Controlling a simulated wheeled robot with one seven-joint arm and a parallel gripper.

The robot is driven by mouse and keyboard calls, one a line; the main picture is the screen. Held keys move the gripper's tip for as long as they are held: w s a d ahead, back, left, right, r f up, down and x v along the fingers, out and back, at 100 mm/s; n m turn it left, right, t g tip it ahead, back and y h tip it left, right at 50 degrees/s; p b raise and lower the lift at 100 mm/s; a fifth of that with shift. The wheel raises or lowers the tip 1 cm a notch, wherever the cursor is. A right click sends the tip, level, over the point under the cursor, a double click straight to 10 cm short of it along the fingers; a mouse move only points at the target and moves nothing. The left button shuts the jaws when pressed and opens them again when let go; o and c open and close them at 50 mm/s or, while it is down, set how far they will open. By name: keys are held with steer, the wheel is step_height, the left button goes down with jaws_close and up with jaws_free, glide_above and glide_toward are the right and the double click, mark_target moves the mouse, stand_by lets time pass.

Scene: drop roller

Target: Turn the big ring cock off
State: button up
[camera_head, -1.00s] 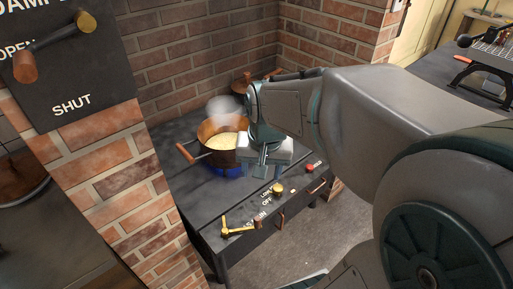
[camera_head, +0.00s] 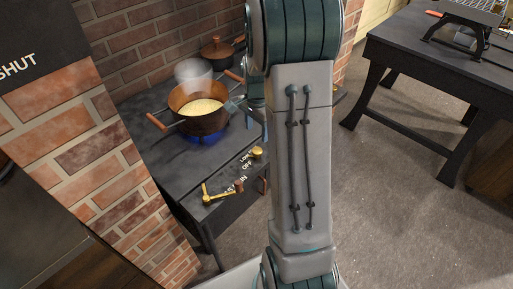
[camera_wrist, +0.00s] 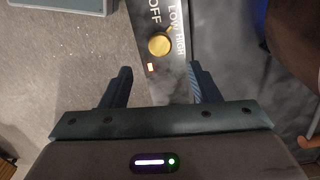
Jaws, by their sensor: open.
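A round brass knob (camera_head: 257,153), which I take for the big ring cock, sits on the stove's front edge by the words OFF and LOW. In the wrist view the same knob (camera_wrist: 160,43) lies beyond my fingertips, with OFF, LOW and HIGH around it. A second brass cock with a lever (camera_head: 216,195) is nearer, by a label ending in IN. My gripper (camera_wrist: 163,80) is open and empty, its two fingers apart and not touching the knob. In the head view my arm mostly hides the gripper.
A copper pot (camera_head: 202,122) with yellowish food steams over a blue flame (camera_head: 205,139). A lidded pot (camera_head: 217,50) stands behind it against the brick wall. A brick pillar (camera_head: 85,160) rises at left. A dark table (camera_head: 420,55) stands at right; floor between is clear.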

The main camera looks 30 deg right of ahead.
mark_target(257, 150)
step_height(257, 150, down, 9)
stand_by(0.3)
steer(key=c, duration=1)
